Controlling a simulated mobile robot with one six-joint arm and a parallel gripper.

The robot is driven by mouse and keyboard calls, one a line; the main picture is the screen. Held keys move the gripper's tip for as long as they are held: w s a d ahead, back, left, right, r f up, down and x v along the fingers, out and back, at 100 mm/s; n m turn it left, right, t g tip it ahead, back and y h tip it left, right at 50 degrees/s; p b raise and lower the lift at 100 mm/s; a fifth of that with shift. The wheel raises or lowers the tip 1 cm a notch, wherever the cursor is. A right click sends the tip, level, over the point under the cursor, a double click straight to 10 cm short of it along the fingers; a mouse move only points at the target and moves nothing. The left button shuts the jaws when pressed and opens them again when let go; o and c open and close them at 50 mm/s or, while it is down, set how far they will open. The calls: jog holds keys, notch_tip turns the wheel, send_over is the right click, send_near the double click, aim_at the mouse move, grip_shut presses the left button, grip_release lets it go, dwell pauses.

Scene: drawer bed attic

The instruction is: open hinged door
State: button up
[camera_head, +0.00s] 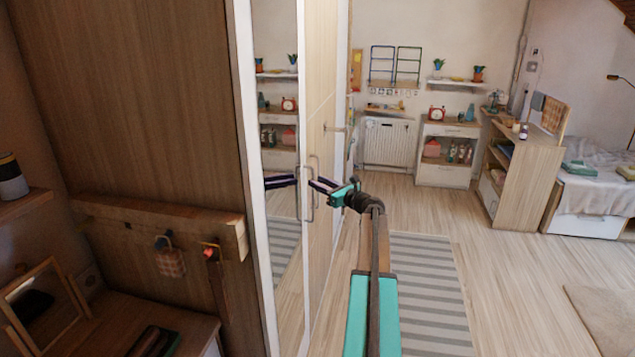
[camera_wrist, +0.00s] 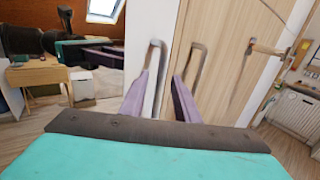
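A tall wardrobe has a mirrored hinged door (camera_head: 274,110) on the left and a light wood door (camera_head: 320,90) on the right, and both look shut. Each has an upright metal bar handle near their meeting edge: the mirrored door's handle (camera_wrist: 153,85) and the wood door's handle (camera_wrist: 194,62). My gripper (camera_wrist: 163,75) is open, with its two purple fingers apart, facing the handles. In the wrist view the left handle shows between the fingers and the right handle partly behind the right finger. I cannot tell whether the fingers touch either handle. My gripper (camera_head: 314,184) also shows in the head view.
A wood side panel with a hook rail (camera_head: 170,225) stands at the left. A striped rug (camera_head: 430,290) lies on the floor to the right. A radiator (camera_head: 388,143) and shelf units (camera_head: 447,150) stand at the back. Open floor lies right of the wardrobe.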

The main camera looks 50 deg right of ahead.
jog(key=shift+w, duration=0.35)
grip_shut()
jog(key=shift+s+a+f, duration=0.1)
jog(key=shift+s+a, duration=0.05)
